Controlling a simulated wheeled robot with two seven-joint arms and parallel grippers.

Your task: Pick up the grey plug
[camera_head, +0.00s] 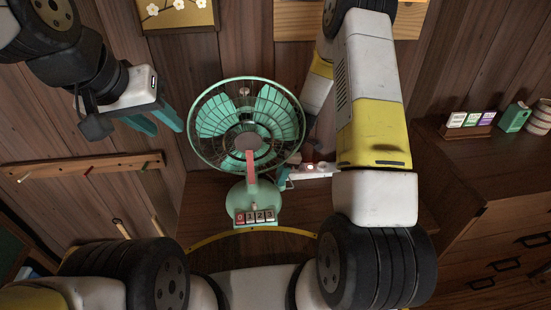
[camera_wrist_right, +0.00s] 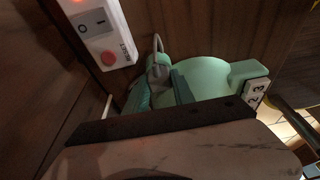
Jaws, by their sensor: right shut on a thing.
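The grey plug (camera_wrist_right: 158,74), with its grey cord rising from it, sits between the teal fingers of my right gripper (camera_wrist_right: 160,88) in the right wrist view. The gripper is shut on it, beside the green fan base (camera_wrist_right: 205,77).
A green fan (camera_head: 246,118) stands on the wooden table (camera_head: 205,205), with number buttons (camera_head: 255,216) on its base. The strip's switch (camera_wrist_right: 94,22) and red reset button (camera_wrist_right: 108,58) show in the wrist view. A wooden cabinet (camera_head: 485,180) stands at right.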

